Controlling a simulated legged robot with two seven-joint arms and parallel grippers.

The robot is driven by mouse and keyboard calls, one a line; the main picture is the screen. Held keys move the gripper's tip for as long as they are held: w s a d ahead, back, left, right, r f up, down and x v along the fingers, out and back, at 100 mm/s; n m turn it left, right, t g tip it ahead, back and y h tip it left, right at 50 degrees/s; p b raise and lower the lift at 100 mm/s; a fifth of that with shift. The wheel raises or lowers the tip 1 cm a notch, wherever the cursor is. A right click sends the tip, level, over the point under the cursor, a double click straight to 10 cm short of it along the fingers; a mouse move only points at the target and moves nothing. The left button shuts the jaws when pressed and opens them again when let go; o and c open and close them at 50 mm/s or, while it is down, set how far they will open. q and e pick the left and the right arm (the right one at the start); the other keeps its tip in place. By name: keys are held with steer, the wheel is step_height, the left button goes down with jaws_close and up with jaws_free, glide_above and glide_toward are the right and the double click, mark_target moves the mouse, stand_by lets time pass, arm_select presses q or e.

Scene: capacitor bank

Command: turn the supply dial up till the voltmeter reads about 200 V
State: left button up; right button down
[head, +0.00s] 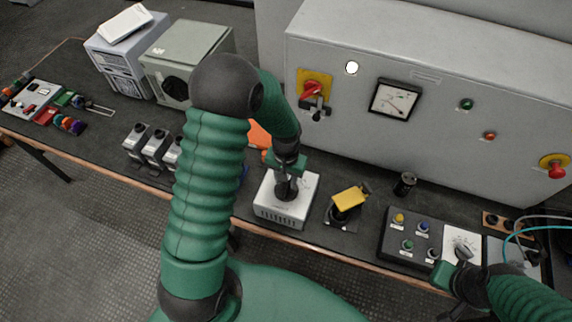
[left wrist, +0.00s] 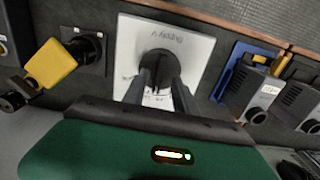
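The supply dial is a black round knob (left wrist: 157,68) on top of a white box (head: 268,212) in the middle of the bench. In the left wrist view the box top bears the lettering "Supply V". My left gripper (head: 287,182) points down at the dial, one finger on each side, and looks shut on it. The fingers (left wrist: 158,88) hide part of the knob and scale. The voltmeter (head: 396,100) is a white-faced meter on the grey cabinet; its needle is too small to read surely. My right gripper (head: 461,277) is by another black knob (head: 463,252); its fingers are unclear.
A yellow-handled switch (head: 349,198) stands right of the supply box; it also shows in the left wrist view (left wrist: 50,64). A dark button panel (head: 409,236) lies further right. Grey modules (head: 155,146) stand left. The cabinet (head: 440,150) closes off the back, with a red-yellow switch (head: 313,88).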

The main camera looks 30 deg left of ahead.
mark_target(286, 186)
arm_select(q)
step_height(286, 186, up, 14)
steer(key=shift+f, duration=0.2)
stand_by(1.4)
stand_by(3.0)
